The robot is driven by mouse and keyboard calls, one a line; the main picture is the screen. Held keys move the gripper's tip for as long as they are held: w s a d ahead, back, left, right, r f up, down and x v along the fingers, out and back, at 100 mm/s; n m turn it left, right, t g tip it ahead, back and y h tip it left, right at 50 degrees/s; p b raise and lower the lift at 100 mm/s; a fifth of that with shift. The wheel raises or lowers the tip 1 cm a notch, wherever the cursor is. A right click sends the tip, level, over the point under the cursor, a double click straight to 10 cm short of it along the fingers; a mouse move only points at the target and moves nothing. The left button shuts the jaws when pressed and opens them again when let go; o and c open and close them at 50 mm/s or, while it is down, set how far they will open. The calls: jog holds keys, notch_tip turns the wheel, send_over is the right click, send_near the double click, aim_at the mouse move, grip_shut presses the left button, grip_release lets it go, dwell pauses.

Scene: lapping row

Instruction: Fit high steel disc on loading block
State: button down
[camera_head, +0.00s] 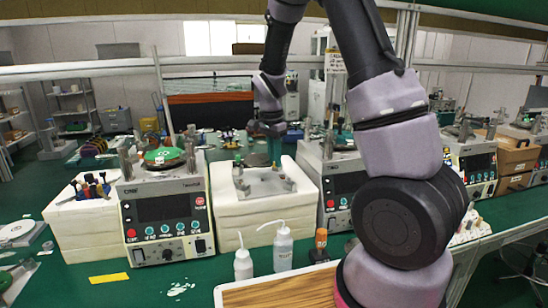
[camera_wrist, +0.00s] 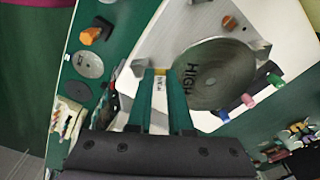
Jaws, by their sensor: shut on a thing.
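My gripper (camera_wrist: 161,72) has green fingers, shut on the steel disc (camera_wrist: 222,75), which is marked HIGH. A small white and yellow label shows between the fingers, and the exact grip at the disc's edge is partly hidden. The disc is over the pale loading block (camera_wrist: 168,47), which has corner posts and coloured pegs around it. In the head view my gripper (camera_head: 268,138) points down above the block (camera_head: 268,186), and the disc (camera_head: 257,160) shows grey there. I cannot tell whether the disc touches the block.
Control boxes stand left (camera_head: 166,212) and right (camera_head: 345,195) of the block. A wooden board (camera_head: 270,292) lies nearest. Loose discs (camera_wrist: 88,64) lie on the green bench left in the wrist view.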

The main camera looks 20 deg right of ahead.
send_over(276, 189)
jog(key=shift+s+a+f, duration=0.1)
jog(key=shift+a+f, duration=0.05)
jog(key=shift+f, duration=1.3)
jog(key=shift+s+a+f, duration=0.1)
jog(key=shift+f, duration=1.35)
jog(key=shift+f, duration=1.05)
jog(key=c, duration=0.8)
grip_release()
jog(key=shift+o, duration=0.2)
notch_tip(276, 189, up, 11)
jog(key=shift+s+a+f, duration=0.15)
jog(key=shift+s+a, duration=0.2)
jog(key=shift+a, duration=0.1)
